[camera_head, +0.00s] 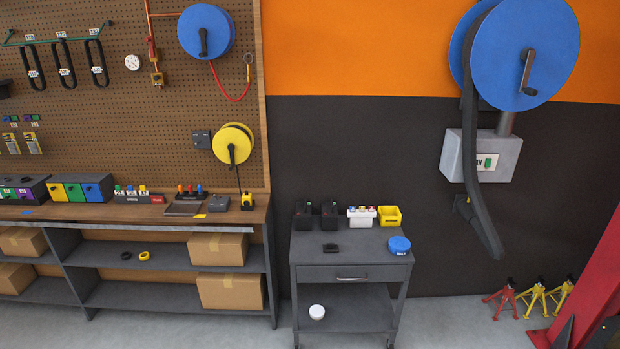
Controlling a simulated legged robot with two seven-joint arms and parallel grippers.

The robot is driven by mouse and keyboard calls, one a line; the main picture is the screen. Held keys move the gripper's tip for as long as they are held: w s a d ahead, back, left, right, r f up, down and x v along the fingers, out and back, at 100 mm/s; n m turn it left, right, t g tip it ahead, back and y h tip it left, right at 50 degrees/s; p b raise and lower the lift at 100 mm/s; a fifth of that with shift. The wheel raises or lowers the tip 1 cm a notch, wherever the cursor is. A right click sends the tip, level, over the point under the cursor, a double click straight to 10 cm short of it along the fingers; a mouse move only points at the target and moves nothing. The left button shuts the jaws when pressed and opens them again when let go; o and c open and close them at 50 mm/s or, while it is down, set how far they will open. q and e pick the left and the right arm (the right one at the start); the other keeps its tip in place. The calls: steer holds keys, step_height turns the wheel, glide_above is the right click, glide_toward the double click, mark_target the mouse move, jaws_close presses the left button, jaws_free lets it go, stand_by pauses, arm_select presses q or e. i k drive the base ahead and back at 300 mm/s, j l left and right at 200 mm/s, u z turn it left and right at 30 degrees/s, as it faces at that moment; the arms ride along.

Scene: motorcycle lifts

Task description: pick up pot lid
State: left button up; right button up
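I cannot identify a pot lid for certain in the head view. A small blue round item (399,244) with pale marks on its front sits at the right of the grey cart's top (352,262). A small white round item (317,311) sits on the cart's lower shelf (355,318). Both are too small to tell whether either is a lid. Neither of my grippers is in view, and nothing is seen touching these items.
Black boxes, a white bin (361,217) and a yellow bin (389,216) line the cart's back. A shelved workbench (175,254) stands left. Red and yellow jack stands (535,298) and a red post (592,275) are right. The floor between is clear.

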mark_target(329, 247)
steer(key=i, duration=0.55)
steer(key=i+u, duration=0.15)
steer(key=i, duration=0.45)
steer(key=i+l, duration=0.15)
steer(key=i, duration=0.4)
steer(key=i+l+u, duration=0.15)
steer(key=i, duration=0.4)
steer(key=i+l, duration=0.1)
steer(key=i, duration=0.5)
steer(key=u, duration=0.05)
